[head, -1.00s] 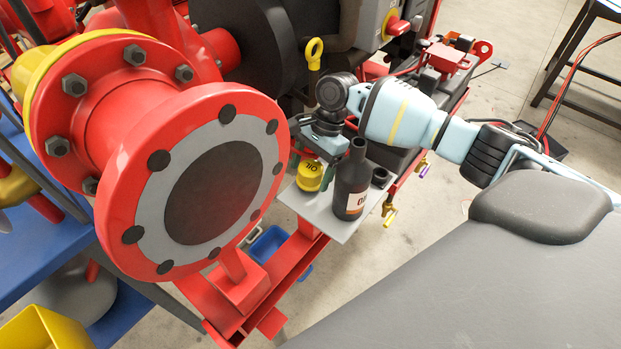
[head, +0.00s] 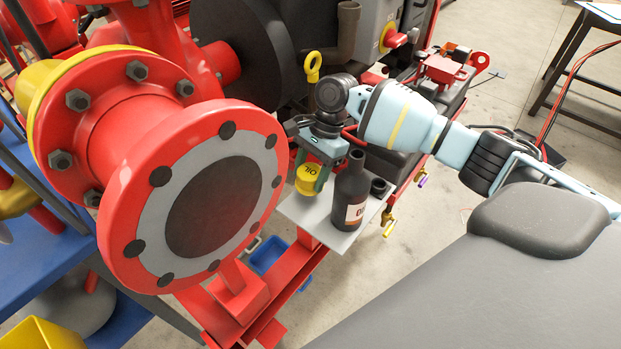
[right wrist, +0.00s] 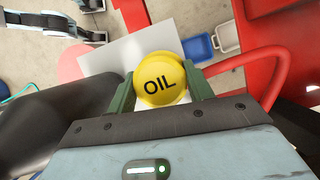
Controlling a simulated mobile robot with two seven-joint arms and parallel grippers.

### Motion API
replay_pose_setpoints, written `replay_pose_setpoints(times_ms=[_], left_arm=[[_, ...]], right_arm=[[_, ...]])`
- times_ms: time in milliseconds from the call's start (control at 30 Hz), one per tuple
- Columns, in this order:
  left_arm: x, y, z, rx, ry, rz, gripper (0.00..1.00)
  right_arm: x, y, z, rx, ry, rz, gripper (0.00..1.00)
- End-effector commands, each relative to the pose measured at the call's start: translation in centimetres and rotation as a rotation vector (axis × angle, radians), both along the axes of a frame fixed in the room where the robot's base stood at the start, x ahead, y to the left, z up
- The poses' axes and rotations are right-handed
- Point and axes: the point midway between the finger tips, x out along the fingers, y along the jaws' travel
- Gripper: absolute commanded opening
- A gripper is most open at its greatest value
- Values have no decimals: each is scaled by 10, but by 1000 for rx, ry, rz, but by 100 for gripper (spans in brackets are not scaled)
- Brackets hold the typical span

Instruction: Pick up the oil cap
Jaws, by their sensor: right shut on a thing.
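The oil cap (head: 308,180) is yellow with dark "OIL" lettering. It sits between the two green fingers of my right gripper (head: 312,172), which is shut on it, over the grey plate (head: 297,211). In the right wrist view the cap (right wrist: 160,80) fills the space between the fingertips of the gripper (right wrist: 161,88), with the pale plate (right wrist: 118,56) behind it. I cannot tell for sure whether the cap is clear of the plate. My left gripper is not in view.
A dark oil bottle (head: 350,190) stands upright on the plate, close right of my right gripper. A small dark round part (head: 379,187) is beside it. The large red flange (head: 205,200) is close on the left. A blue bin (head: 268,254) lies below.

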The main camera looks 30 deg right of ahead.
Motion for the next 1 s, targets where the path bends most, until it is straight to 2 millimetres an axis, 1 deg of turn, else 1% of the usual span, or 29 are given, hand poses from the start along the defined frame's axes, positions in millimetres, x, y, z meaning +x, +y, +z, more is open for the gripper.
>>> replay_pose_setpoints(times_ms=[33,100,200,333,500,833,933,1000], left_arm=[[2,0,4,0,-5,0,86],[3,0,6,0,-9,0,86],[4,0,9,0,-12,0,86],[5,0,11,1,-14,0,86],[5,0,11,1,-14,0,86],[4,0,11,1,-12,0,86],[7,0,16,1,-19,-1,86],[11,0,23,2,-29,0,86]], right_arm=[[1,0,14,2,-8,1,24],[1,0,28,1,-6,0,24],[1,0,46,1,-7,0,24],[1,0,64,1,-5,-1,24],[1,0,74,1,-3,0,24],[1,0,75,0,-2,-1,24],[1,0,81,0,-1,0,24],[1,0,89,1,1,-1,24]])
